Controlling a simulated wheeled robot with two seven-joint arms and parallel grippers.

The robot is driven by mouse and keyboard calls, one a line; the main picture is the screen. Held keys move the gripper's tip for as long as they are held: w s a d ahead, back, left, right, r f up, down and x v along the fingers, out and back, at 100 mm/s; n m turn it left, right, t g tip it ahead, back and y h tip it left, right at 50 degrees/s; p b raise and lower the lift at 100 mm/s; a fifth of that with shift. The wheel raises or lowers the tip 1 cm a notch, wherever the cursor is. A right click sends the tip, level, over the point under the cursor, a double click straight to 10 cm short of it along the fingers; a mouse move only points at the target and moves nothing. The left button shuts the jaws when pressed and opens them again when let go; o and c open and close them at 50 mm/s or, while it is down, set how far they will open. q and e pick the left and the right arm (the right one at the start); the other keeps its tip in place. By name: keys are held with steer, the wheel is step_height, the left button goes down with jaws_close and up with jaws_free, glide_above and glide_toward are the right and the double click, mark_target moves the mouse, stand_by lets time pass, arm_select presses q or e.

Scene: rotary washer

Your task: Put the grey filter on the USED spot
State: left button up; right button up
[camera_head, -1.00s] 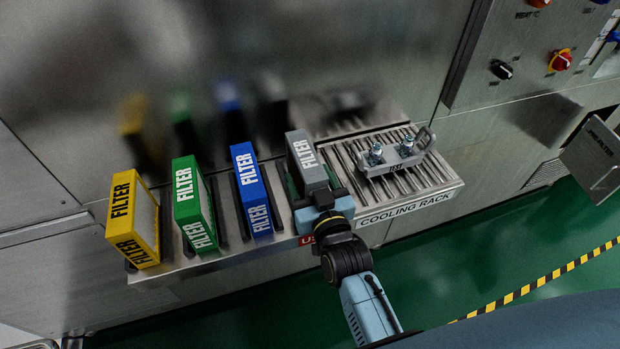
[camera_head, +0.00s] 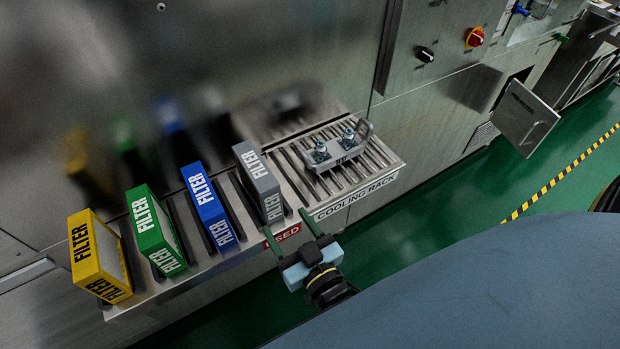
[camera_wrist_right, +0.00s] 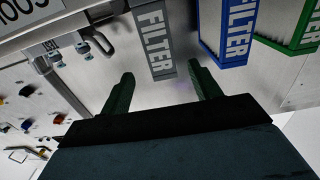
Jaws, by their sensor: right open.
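The grey filter (camera_head: 260,182) stands upright in a slot at the right end of the filter row, just behind the red USED label (camera_head: 283,236). It also shows in the right wrist view (camera_wrist_right: 157,42), ahead of the fingers. My right gripper (camera_head: 291,233) is open and empty, in front of the shelf edge and apart from the grey filter. In the right wrist view its two dark green fingers (camera_wrist_right: 160,85) are spread wide with nothing between them. Part of the USED label is hidden by the gripper. My left gripper is not in view.
Blue (camera_head: 208,208), green (camera_head: 155,232) and yellow (camera_head: 98,258) filters stand left of the grey one. The cooling rack (camera_head: 376,160) to the right carries a metal handled part (camera_head: 338,149). An open panel door (camera_head: 526,118) juts out farther right. Green floor lies clear in front.

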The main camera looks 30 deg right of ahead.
steer(key=s+a+f+n+g+y, duration=0.1)
steer(key=s+f+g, duration=0.3)
steer(key=f, duration=0.8)
steer(key=s+f+n+g+y, duration=0.1)
steer(key=s+f+g, duration=0.3)
steer(key=f, duration=0.8)
steer(key=s+d+f+g+h, duration=0.1)
steer(key=s+d+f+g, duration=0.3)
steer(key=s, duration=0.7)
steer(key=s+d+f+g+h, duration=0.1)
steer(key=s+d+f+g, duration=0.4)
steer(key=s+d+f, duration=0.3)
steer(key=s+f, duration=0.4)
steer(key=f, duration=0.1)
steer(key=shift+d+h, duration=0.15)
steer(key=shift+h, duration=0.15)
